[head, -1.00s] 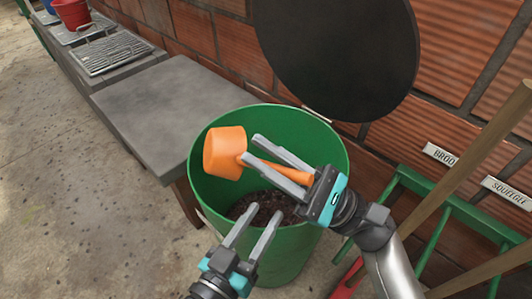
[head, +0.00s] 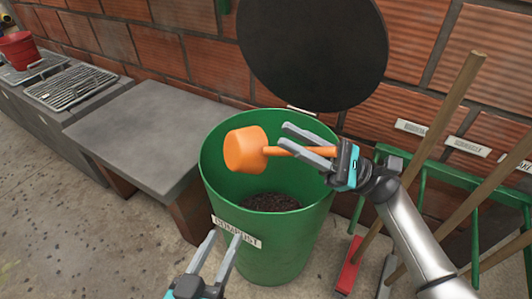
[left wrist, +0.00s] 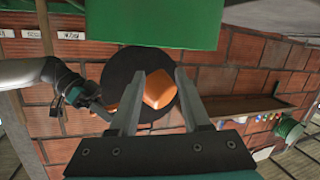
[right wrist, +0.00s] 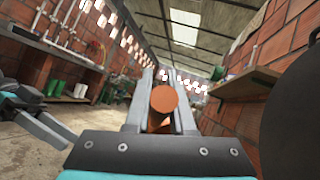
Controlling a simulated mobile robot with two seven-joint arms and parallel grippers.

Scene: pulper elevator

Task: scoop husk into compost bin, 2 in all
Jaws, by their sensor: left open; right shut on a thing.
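An orange scoop (head: 245,150) is held by its handle in my right gripper (head: 287,134), over the green compost bin (head: 285,245). Its cup is on the left and tilted; I cannot see inside it. Dark husk (head: 270,202) lies in the bin. The scoop also shows in the left wrist view (left wrist: 160,88), and its handle end shows between my right fingers in the right wrist view (right wrist: 163,102). My left gripper (head: 222,240) is open and empty, low in front of the bin's labelled side.
A dark round disc (head: 318,50) stands behind the bin against the brick wall. A grey bench (head: 145,125) is on the left, with a metal rack (head: 70,87) and red pot (head: 18,50) beyond. A green rack (head: 430,170) with wooden-handled tools stands on the right.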

